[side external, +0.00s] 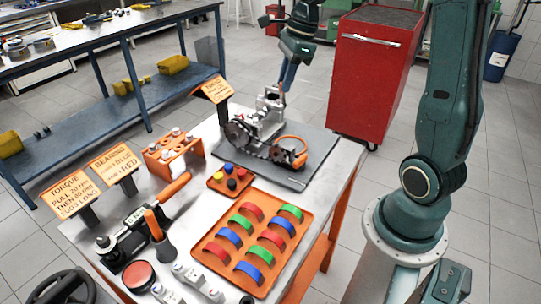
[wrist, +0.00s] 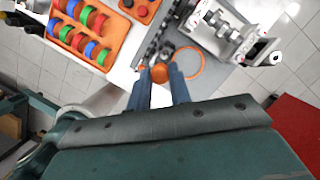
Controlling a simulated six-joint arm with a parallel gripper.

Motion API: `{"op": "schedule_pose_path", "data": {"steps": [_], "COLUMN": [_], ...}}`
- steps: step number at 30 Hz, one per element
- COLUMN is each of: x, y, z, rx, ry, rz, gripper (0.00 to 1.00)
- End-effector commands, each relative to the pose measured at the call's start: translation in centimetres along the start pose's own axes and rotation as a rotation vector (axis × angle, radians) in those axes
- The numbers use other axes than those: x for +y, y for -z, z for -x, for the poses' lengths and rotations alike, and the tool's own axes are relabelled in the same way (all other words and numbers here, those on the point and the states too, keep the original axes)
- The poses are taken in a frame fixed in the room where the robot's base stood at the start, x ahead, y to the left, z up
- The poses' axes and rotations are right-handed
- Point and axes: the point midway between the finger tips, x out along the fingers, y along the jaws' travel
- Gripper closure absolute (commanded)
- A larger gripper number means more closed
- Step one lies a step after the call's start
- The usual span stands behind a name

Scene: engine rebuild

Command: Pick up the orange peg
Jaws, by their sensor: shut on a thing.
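The orange peg (wrist: 159,74) shows in the wrist view as a round orange end between the two blue fingers. My gripper (wrist: 160,80) is shut on it. In the side external view my gripper (side external: 284,88) points down just behind the grey metal engine part (side external: 268,108). The peg cannot be made out in that view, and its lower end is hidden in the wrist view. I cannot tell whether the peg is clear of what is beneath it.
A dark chain and an orange ring (side external: 291,152) lie on the grey mat (side external: 315,160). An orange tray (side external: 205,243) holds several coloured half-shells. A small orange tray (side external: 218,186) holds coloured caps. A red cabinet (side external: 370,80) stands behind the table.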

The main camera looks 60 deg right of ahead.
Motion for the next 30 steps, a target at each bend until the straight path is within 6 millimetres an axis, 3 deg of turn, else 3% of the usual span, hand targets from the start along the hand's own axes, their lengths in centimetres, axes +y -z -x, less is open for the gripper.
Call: {"op": "schedule_pose_path", "data": {"steps": [8, 30], "x": [0.0, 0.3], "y": [-0.4, -0.9], "z": [1.6, 1.3], "rx": [0.001, 0.000], "ry": [0.000, -0.006], "rz": [-0.001, 0.020], "gripper": [1.00, 1.00]}}
